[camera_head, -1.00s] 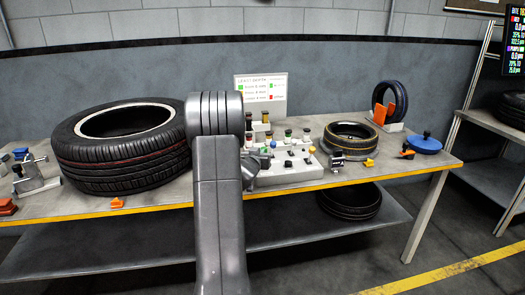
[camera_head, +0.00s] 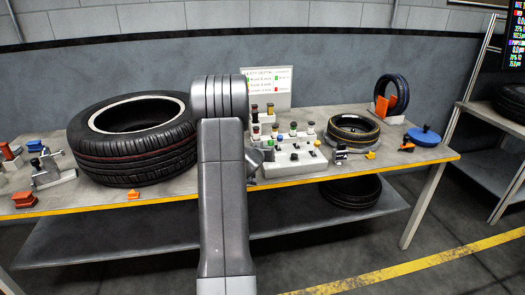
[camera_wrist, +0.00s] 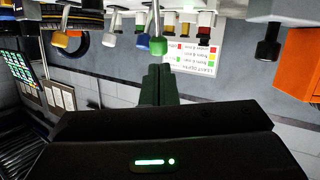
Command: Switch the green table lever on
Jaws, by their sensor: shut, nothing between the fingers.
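The green lever (camera_wrist: 158,46) shows in the wrist view as a green ball knob on a thin metal stem, hanging from the top of the inverted picture. My gripper (camera_wrist: 158,72) is shut and empty, with its dark fingertips close to the green knob. I cannot tell whether they touch. In the head view my arm hides most of my gripper, which is by the left end of the white control panel (camera_head: 290,168). Several small knobs stand on that panel; which is the green lever is unclear there.
Blue (camera_wrist: 109,40), yellow (camera_wrist: 141,42) and white (camera_wrist: 61,39) knobs flank the green one. A large tyre (camera_head: 135,160) lies left of my arm and a smaller tyre (camera_head: 352,129) lies right of the panel. A sign (camera_head: 267,82) stands behind the panel.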

